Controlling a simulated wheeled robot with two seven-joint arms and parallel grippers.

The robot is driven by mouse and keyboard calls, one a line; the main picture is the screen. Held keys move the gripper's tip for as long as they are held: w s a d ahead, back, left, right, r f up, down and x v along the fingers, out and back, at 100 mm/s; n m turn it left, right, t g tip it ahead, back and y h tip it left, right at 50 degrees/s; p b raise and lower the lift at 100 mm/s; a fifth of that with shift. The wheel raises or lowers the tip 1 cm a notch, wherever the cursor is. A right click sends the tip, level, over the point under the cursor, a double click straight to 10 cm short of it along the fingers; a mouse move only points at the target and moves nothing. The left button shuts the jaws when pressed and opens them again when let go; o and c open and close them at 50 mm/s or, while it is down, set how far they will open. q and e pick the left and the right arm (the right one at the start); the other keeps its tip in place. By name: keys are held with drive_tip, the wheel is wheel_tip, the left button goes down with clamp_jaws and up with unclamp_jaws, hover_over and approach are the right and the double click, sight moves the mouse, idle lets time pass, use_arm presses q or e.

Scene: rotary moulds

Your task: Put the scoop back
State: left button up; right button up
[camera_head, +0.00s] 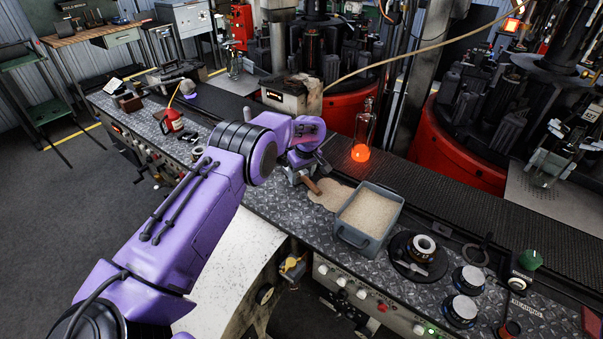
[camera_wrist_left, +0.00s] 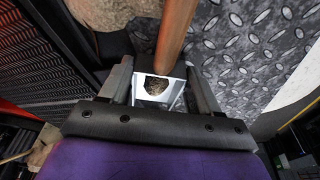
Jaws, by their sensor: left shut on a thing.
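My left gripper (camera_head: 298,166) is over the patterned metal bench top, left of the grey sand bin (camera_head: 395,228). It is shut on the scoop, whose brown wooden handle (camera_head: 311,186) points down toward the front in the head view. In the left wrist view the handle (camera_wrist_left: 178,32) runs up from between the fingers (camera_wrist_left: 160,88), and a pale metal part with a dark brown patch shows there. The rest of the scoop is hidden by the gripper. I cannot tell whether the scoop touches the bench. My right gripper is out of view.
A tan patch (camera_head: 330,201) lies on the bench beside the bin. A clear bottle with a glowing orange base (camera_head: 361,152) stands behind. A black round plate with a metal ring (camera_head: 421,247) and two round parts sit to the right. A red oil can (camera_head: 173,121) is at left.

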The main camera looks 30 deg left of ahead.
sight(305, 177)
use_arm(q)
drive_tip(key=shift+s+f, duration=0.1)
drive_tip(key=shift+f, duration=0.2)
drive_tip(key=o, duration=1.4)
drive_tip(key=b+v, duration=0.3)
drive_tip(key=v, duration=0.6)
drive_tip(key=shift+s+d+r, duration=0.1)
drive_tip(key=shift+d+r, duration=0.05)
drive_tip(key=shift+r, duration=0.65)
